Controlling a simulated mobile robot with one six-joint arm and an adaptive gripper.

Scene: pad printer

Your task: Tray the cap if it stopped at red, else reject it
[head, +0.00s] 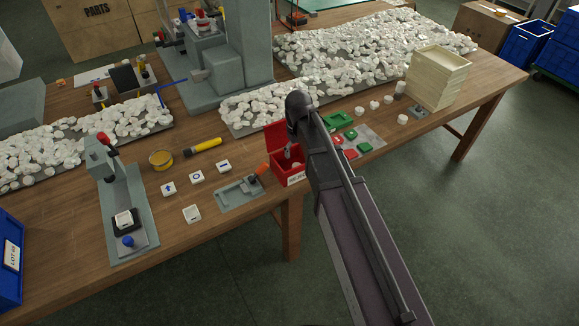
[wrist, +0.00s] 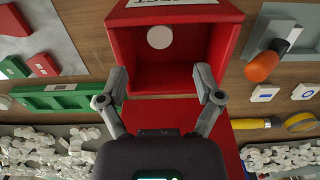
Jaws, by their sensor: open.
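A red open box (head: 274,158) with a white label stands near the table's front edge; it also fills the middle of the wrist view (wrist: 218,45). A round white cap (wrist: 160,38) lies inside it on the floor, near the labelled wall. My gripper (wrist: 160,85) is open and empty over the box, with the cap apart from its fingers. In the head view my arm partly hides the gripper (head: 291,153) and the box. A green tray (head: 338,121) lies right of the box, beside a grey plate (head: 374,131) with red and green blocks.
A grey fixture with an orange knob (head: 261,169) sits left of the box. White marked tiles (head: 196,177), a yellow-black tool (head: 203,145) and a lever press (head: 143,212) stand further left. Heaps of white caps (head: 350,50) cover the back; a wooden box (head: 437,78) stands right.

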